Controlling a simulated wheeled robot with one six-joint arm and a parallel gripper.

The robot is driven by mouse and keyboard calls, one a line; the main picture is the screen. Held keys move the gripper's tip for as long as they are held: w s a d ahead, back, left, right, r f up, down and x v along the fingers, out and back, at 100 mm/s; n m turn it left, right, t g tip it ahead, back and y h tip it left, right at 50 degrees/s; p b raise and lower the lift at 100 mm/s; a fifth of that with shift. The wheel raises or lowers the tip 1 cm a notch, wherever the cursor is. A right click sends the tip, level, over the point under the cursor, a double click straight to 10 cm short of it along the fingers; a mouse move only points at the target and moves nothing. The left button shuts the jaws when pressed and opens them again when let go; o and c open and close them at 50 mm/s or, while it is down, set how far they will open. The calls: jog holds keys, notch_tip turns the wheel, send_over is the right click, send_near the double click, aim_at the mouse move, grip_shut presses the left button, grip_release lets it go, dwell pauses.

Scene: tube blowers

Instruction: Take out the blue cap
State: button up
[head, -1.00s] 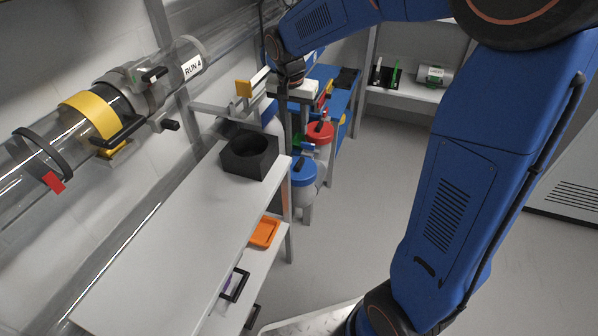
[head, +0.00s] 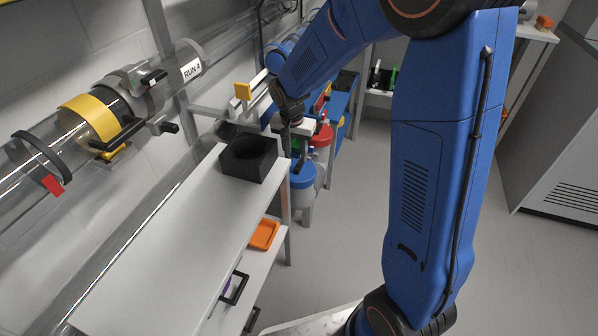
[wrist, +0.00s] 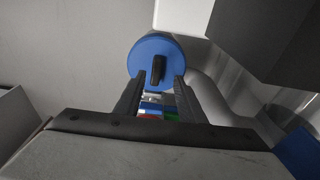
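The blue cap (head: 303,180) is a round blue disc on a whitish canister beyond the far end of the bench. In the wrist view the cap (wrist: 147,50) faces me, with a black upright handle (wrist: 159,69) at its middle. My gripper (head: 294,160) is above the cap in the head view and partly hides it. In the wrist view my gripper (wrist: 156,84) is open, its two black fingers apart with the handle in line with the gap between them. Nothing is held. I cannot tell whether the fingertips reach the handle.
A black box with a round opening (head: 247,160) sits on the white bench (head: 165,240), close left of my gripper. A red-capped canister (head: 322,136) stands just behind. A clear tube labelled RUN 4 (head: 191,70) runs along the left wall. Open floor lies at right.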

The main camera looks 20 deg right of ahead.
aim_at(299, 165)
jog(key=f, duration=0.2)
jog(key=d+f, duration=0.1)
jog(key=f, duration=0.1)
jog(key=shift+w+d, duration=0.1)
jog(key=shift+w, duration=0.1)
jog(key=shift+w+f, duration=0.1)
jog(key=shift+f, duration=0.4)
grip_shut()
